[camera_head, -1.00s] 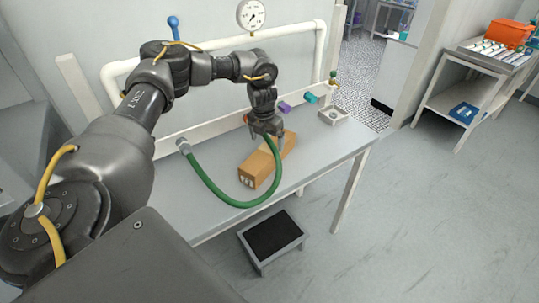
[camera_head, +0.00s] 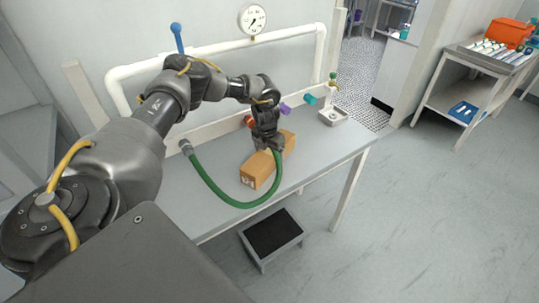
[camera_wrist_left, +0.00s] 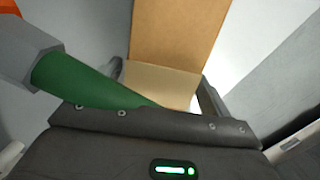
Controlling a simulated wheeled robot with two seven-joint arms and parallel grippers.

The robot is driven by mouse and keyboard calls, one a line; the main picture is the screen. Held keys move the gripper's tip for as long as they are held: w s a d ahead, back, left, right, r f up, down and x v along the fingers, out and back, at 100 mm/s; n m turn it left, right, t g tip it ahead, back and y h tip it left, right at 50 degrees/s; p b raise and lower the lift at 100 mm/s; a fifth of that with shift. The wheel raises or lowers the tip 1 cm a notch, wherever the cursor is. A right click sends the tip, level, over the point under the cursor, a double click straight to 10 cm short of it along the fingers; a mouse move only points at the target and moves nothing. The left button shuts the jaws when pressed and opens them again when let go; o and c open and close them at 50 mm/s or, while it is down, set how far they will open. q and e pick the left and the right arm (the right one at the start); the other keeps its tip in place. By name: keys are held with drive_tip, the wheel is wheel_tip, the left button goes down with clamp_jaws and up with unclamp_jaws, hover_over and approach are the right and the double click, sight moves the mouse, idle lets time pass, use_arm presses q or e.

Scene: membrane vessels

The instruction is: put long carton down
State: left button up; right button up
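The long carton (camera_head: 256,172) is a brown box lying on the grey bench, toward its front edge. In the left wrist view the carton (camera_wrist_left: 180,30) runs away from me between the fingers. My left gripper (camera_head: 269,148) is low over the carton's middle, pointing down. In the left wrist view the left gripper's fingers (camera_wrist_left: 163,85) stand on either side of the carton, with a thin pale gap by the right finger. It looks open, though contact on the left side is hard to judge. My right gripper is not in view.
A green hose (camera_head: 215,192) loops from a wall fitting in front of the carton. White pipework and a gauge (camera_head: 252,18) are behind the bench (camera_head: 335,150). A small step (camera_head: 271,233) stands on the floor.

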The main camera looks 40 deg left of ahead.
use_arm(q)
drive_tip(key=c, duration=1.1)
drive_tip(key=shift+w, duration=0.1)
drive_tip(key=shift+c, duration=0.2)
drive_tip(key=shift+r, duration=0.1)
drive_tip(key=shift+r+b, duration=0.55)
drive_tip(key=shift+b, duration=0.05)
drive_tip(key=shift+r+b, duration=0.55)
drive_tip(key=shift+r, duration=0.1)
drive_tip(key=s+d+r+b, duration=0.3)
drive_tip(key=s+d+r, duration=0.2)
drive_tip(key=d+r, duration=0.5)
drive_tip(key=d, duration=0.3)
drive_tip(key=shift+r, duration=0.25)
